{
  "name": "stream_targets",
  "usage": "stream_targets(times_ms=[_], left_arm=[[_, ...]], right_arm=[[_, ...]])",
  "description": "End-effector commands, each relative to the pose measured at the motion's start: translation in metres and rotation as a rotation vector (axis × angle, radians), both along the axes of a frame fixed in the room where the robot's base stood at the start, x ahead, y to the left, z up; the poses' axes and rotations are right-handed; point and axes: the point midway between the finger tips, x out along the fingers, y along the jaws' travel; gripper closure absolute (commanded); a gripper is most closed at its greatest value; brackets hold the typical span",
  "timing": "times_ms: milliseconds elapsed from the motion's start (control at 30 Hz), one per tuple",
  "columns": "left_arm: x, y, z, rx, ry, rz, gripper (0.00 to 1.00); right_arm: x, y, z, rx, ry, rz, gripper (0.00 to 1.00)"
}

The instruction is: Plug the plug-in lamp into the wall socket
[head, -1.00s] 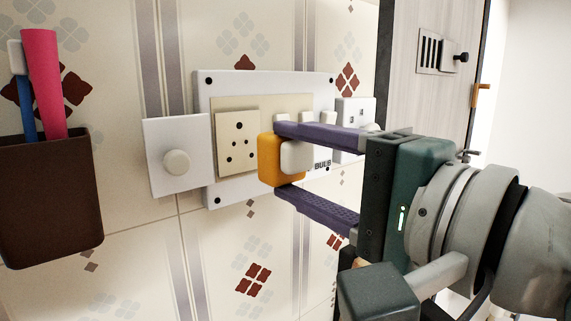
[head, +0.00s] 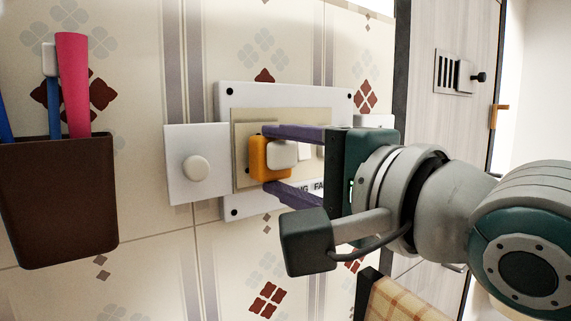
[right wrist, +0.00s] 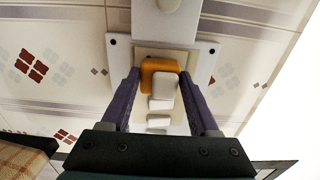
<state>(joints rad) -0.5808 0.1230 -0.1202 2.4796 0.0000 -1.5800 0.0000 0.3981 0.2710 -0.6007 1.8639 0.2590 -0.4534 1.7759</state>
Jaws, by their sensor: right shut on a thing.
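The plug-in lamp (head: 258,159) has an orange body and a pale rounded front. My right gripper (head: 268,160) is shut on it, one purple finger above and one below. The lamp is in front of the beige socket plate (head: 241,137) on the white wall panel (head: 232,97) and covers the socket holes. I cannot tell whether its pins are in the holes. In the right wrist view the lamp (right wrist: 150,74) is between the two fingertips (right wrist: 160,80), over the panel (right wrist: 121,50). My left gripper is not in view.
A white square plate with a round knob (head: 195,168) is just left of the socket. A brown holder (head: 60,200) with a pink item hangs at the far left. Several white switches (right wrist: 160,104) show between my fingers. A grey door (head: 450,130) stands at the right.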

Motion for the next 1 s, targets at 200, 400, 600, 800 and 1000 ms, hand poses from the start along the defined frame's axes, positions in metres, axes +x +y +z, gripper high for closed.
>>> stream_targets(times_ms=[200,400,600,800,1000], left_arm=[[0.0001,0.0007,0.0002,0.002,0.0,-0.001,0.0],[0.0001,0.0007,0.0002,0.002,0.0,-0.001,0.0],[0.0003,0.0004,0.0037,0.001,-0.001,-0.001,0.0],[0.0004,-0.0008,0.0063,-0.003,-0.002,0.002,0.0],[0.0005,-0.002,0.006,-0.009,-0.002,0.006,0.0]], right_arm=[[-0.0001,-0.0001,0.0004,0.001,-0.001,0.0,0.87],[-0.0002,-0.0001,0.0003,0.001,-0.001,0.0,0.87],[-0.0004,0.0002,0.0012,0.002,0.001,0.0,0.87],[-0.0005,0.0004,0.0007,0.001,-0.001,0.0,0.87],[-0.0005,0.0004,0.0004,0.001,-0.001,0.0,0.87]])
